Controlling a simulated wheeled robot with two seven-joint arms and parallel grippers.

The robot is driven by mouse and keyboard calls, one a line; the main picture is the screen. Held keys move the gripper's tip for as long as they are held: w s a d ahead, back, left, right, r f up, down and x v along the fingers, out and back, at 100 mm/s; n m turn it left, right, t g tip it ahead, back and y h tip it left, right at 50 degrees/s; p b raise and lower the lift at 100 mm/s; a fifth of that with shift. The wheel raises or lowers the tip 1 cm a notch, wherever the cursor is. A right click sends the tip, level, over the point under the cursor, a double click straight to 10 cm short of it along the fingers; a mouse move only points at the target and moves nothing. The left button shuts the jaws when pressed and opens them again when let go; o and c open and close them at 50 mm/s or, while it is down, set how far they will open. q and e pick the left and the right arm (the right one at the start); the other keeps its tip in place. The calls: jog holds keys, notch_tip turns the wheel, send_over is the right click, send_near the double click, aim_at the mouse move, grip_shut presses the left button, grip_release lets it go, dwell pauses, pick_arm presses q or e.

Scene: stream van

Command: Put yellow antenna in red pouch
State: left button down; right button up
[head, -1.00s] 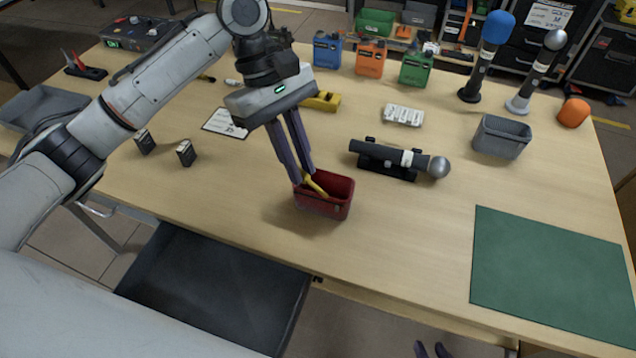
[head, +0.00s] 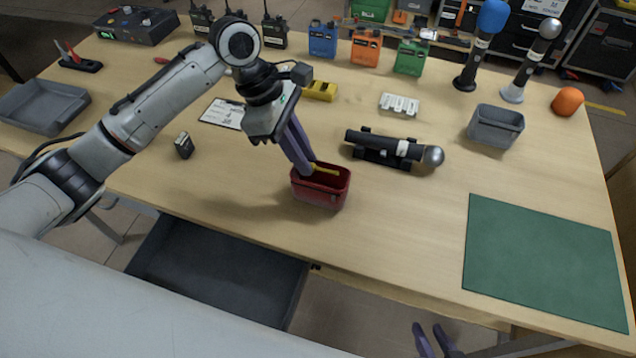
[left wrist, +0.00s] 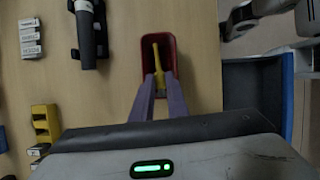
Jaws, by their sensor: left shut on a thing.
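The red pouch (head: 322,192) is an open-topped red bin standing on the table in the middle of the head view. The yellow antenna (head: 326,168) lies within its opening, and it also shows in the left wrist view (left wrist: 156,66) inside the red rim (left wrist: 170,44). My left gripper (head: 310,168) comes in from the upper left, tilted, with its purple fingers at the pouch's mouth. It is shut on one end of the antenna. The pouch's bottom is hidden. My right gripper (head: 432,338) shows only its purple fingertips at the bottom edge, apart and empty, off the table.
A microphone on a black stand (head: 390,148) lies just right of the pouch. A grey bin (head: 495,127) and green mat (head: 545,260) are farther right. A yellow block (head: 320,91) is behind. An open dark drawer (head: 220,268) is below the table's front edge.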

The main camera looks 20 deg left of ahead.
pick_arm(q)
jog(key=c, duration=1.6)
grip_release()
jog(key=shift+c, duration=0.2)
jog(key=v, duration=1)
jog(key=shift+a, duration=0.1)
jog(key=shift+s, duration=0.1)
